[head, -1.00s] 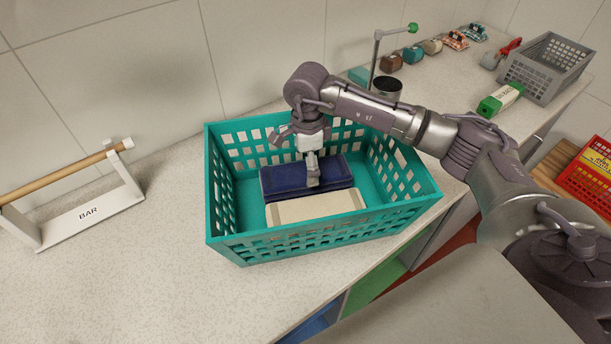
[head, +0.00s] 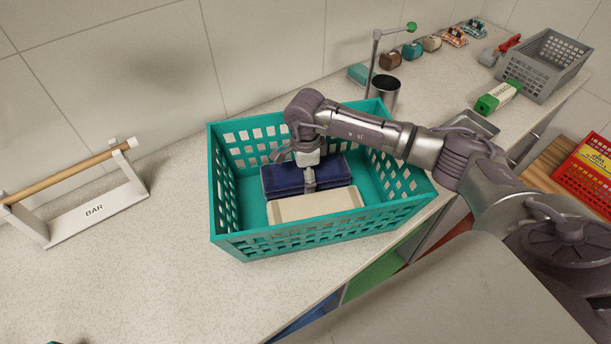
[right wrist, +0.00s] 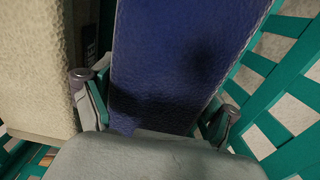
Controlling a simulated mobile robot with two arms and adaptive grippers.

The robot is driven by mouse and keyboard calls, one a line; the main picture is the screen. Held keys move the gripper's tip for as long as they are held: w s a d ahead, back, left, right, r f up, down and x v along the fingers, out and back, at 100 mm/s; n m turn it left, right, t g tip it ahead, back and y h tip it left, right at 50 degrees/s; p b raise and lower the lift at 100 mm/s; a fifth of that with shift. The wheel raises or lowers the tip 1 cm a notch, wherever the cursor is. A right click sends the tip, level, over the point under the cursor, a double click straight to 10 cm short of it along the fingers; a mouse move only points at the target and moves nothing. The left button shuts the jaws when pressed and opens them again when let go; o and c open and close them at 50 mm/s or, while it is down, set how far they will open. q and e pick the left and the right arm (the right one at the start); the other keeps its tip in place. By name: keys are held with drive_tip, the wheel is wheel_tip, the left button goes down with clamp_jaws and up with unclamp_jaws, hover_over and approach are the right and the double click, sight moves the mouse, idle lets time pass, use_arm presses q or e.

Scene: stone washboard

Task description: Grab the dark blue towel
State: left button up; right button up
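The dark blue towel (head: 333,170) lies folded in the teal basket (head: 222,247), behind a cream towel (head: 315,206). My right gripper (head: 309,187) reaches down into the basket at the blue towel. In the right wrist view, the blue towel (right wrist: 185,60) runs between the widely spread fingers of my right gripper (right wrist: 155,108). One finger is in the narrow gap beside the cream towel (right wrist: 38,70), the other near the basket wall. Whether the fingers touch the towel is unclear. My left gripper is not in view.
The basket's slotted walls (head: 405,175) surround the towels closely. A white stand with a wooden bar (head: 75,170) is on the left of the counter. A metal cup (head: 384,92) and a green-topped stand (head: 374,55) are behind the basket.

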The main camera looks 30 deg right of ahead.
drive_tip(key=shift+c, duration=1.3)
drive_tip(key=shift+r, duration=0.1)
